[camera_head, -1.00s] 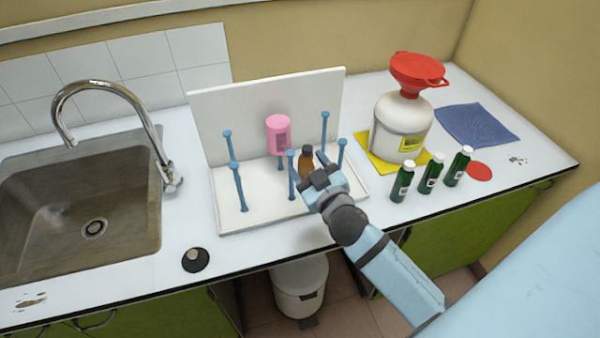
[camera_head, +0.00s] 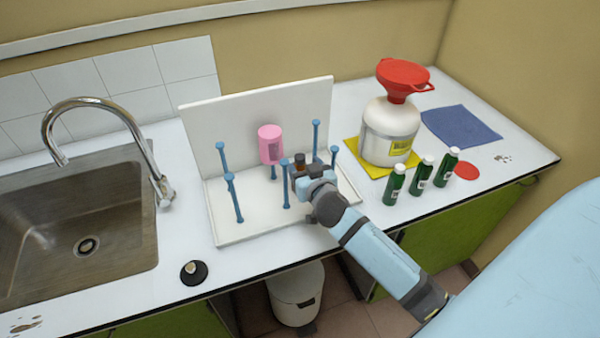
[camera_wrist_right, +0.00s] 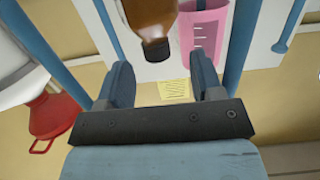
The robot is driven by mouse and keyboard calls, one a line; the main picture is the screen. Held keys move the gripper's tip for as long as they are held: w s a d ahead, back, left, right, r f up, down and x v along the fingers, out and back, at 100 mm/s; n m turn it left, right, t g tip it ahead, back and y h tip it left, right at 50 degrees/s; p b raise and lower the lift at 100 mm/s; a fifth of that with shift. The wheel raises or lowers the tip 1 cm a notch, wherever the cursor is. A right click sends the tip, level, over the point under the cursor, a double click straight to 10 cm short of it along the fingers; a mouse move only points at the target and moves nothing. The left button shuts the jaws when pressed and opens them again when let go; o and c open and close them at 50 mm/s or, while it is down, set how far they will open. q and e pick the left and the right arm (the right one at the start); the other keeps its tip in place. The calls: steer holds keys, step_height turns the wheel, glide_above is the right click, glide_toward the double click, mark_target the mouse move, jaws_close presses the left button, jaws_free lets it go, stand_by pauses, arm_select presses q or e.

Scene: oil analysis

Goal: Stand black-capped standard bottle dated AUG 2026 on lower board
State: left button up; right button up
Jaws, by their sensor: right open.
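A brown bottle with a black cap (camera_head: 300,158) is upright at the white lower board (camera_head: 235,226), among the blue pegs. My right gripper hides its lower part, so I cannot see whether its base touches the board. No date is readable. My right gripper (camera_head: 302,176) is open at the bottle. In the right wrist view, which is upside down, the brown bottle (camera_wrist_right: 152,18) shows with its cap near the tips of the two parted fingers, with gaps on both sides. My left gripper is not in view.
Blue pegs (camera_head: 234,198) rise around the bottle. A pink cup (camera_head: 270,143) hangs upside down on a peg behind. Several green bottles (camera_head: 421,176) and a white jug (camera_head: 388,130) with a red funnel stand right. A sink (camera_head: 80,215) and a small black-based object (camera_head: 194,272) are left.

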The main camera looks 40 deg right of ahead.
mark_target(302, 160)
steer(key=x, duration=0.4)
steer(key=shift+w+d+p, duration=0.2)
steer(key=shift+d+p, duration=0.05)
steer(key=shift+p, duration=0.15)
steer(key=shift+r, duration=0.1)
steer(key=shift+s, duration=0.1)
steer(key=shift+c, duration=0.3)
jaws_close()
